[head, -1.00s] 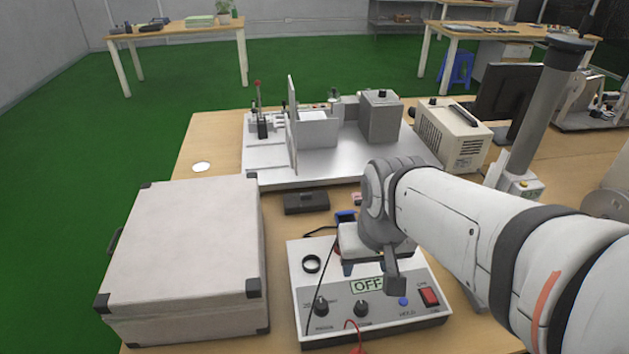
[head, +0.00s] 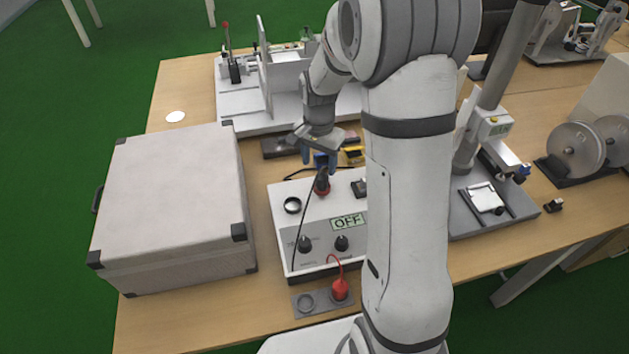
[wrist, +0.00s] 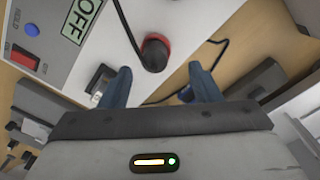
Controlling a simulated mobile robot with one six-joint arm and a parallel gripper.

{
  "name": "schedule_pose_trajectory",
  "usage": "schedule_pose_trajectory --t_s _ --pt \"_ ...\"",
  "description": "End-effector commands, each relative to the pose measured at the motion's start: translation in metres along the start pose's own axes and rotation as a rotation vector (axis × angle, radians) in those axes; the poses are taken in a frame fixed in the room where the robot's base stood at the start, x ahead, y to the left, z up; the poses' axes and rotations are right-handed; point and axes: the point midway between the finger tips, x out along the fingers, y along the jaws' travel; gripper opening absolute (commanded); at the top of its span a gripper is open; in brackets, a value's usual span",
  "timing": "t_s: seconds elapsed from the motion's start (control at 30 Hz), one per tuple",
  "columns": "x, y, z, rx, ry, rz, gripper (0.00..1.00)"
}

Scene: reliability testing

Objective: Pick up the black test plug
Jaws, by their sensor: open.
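The black test plug (head: 322,182) stands in a red-ringed socket at the back of the white tester box (head: 318,215), with a thin black cable running from it. In the wrist view the plug (wrist: 154,55) shows just beyond the fingertips, roughly centred between them. My gripper (head: 319,160) is open and empty, with blue fingers, just above and behind the plug. In the wrist view my gripper (wrist: 160,78) has its fingers spread on either side, with no visible contact with the plug.
A red plug (head: 340,289) with a red cable stands in a grey holder (head: 306,303) in front of the box. A large grey case (head: 168,205) is at left. A metal fixture (head: 240,110) stands behind.

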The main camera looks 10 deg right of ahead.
Motion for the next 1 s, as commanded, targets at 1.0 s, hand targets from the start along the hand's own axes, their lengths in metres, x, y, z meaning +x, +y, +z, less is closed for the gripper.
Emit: schedule_pose_trajectory --t_s 1.0 --pt "0.062 0.008 -0.004 0.0 0.0 0.0 0.35"
